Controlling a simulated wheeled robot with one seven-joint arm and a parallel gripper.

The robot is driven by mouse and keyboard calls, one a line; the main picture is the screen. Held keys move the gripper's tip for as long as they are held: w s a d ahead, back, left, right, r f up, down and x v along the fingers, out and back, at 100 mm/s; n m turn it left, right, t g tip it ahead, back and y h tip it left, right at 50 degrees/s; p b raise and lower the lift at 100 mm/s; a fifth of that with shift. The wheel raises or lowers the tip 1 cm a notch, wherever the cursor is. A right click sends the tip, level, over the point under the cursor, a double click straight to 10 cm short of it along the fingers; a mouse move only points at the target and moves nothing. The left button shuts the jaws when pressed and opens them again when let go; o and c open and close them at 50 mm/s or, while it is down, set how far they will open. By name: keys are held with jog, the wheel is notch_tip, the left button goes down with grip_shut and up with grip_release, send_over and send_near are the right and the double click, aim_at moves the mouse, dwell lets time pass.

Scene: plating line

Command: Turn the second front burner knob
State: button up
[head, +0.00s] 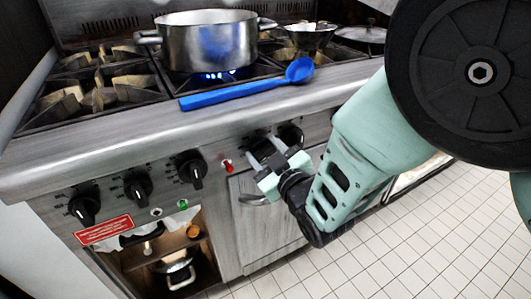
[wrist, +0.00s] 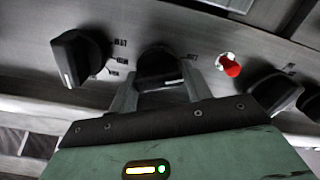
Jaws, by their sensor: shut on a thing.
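A row of black burner knobs runs along the stove's sloped front panel. In the head view, three knobs stand on the left, at the far left (head: 84,208), the middle (head: 138,187) and the right of that group (head: 191,168). Two more sit right of the red switch, the last (head: 291,135) beside my gripper (head: 268,153). My gripper is shut on the other, the gripped knob (wrist: 160,63); its fingers (wrist: 162,84) are on either side of it in the wrist view. The gripped knob is partly hidden by my gripper in the head view. A neighbouring knob (wrist: 80,57) is free on the left there.
A red switch (head: 227,166) is close to the gripped knob, also in the wrist view (wrist: 229,65). A steel pot (head: 207,40) stands over a blue flame. A blue spoon (head: 247,87) lies along the stove's front edge. A cabinet door (head: 262,215) is below.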

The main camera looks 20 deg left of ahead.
dwell(0.4)
jog(key=o, duration=0.9)
jog(key=v, duration=1.7)
jog(key=shift+s+d, duration=0.15)
jog(key=shift+s, duration=0.1)
